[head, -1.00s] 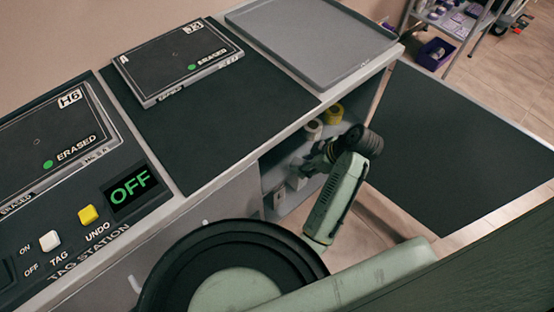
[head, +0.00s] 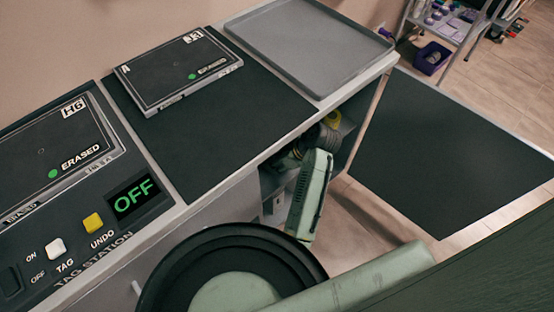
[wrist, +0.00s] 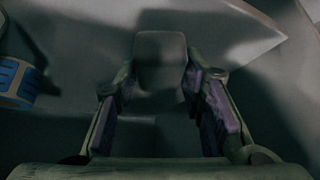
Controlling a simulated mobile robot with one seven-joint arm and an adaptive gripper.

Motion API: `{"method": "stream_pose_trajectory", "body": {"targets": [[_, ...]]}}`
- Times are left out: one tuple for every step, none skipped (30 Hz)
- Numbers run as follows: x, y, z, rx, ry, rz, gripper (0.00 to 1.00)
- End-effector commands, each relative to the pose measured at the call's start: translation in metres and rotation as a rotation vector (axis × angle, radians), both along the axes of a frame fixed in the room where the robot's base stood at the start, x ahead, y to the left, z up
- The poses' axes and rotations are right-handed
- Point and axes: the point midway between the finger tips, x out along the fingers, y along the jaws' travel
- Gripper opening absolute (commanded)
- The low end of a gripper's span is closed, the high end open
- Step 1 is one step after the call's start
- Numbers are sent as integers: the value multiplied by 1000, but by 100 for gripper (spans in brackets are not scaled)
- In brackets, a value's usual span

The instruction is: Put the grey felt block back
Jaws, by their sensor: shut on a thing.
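The grey felt block (wrist: 160,62) is between the fingertips of my gripper (wrist: 160,80) in the wrist view. My gripper is shut on it, with a purple-padded finger on each side. In the head view my wrist reaches into the open shelf (head: 273,186) under the counter, at its right end. The gripper's fingers and the block are hidden there behind my arm and the counter edge.
A yellow roll (head: 333,120) stands in the shelf beside my wrist. Above are a dark counter mat (head: 220,125), a flat case (head: 178,70) and a grey tray (head: 310,45). The tag station display (head: 133,197) reads OFF.

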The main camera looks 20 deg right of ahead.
Motion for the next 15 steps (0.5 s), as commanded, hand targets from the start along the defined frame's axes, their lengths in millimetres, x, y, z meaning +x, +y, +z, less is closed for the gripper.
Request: {"method": "stream_pose_trajectory", "body": {"targets": [[0, 0, -1, 0, 0, 1, 11], [0, 0, -2, 0, 0, 1, 11], [0, 0, -4, 0, 0, 1, 11], [0, 0, -5, 0, 0, 1, 11], [0, 0, -4, 0, 0, 1, 38], [0, 0, -4, 0, 0, 1, 41], [0, 0, -4, 0, 0, 1, 43], [0, 0, -4, 0, 0, 1, 45], [0, 0, -4, 0, 0, 1, 47], [0, 0, -4, 0, 0, 1, 49], [0, 0, -4, 0, 0, 1, 51], [0, 0, -3, 0, 0, 1, 54], [0, 0, -3, 0, 0, 1, 56], [0, 0, -3, 0, 0, 1, 57], [0, 0, -3, 0, 0, 1, 57]]}}
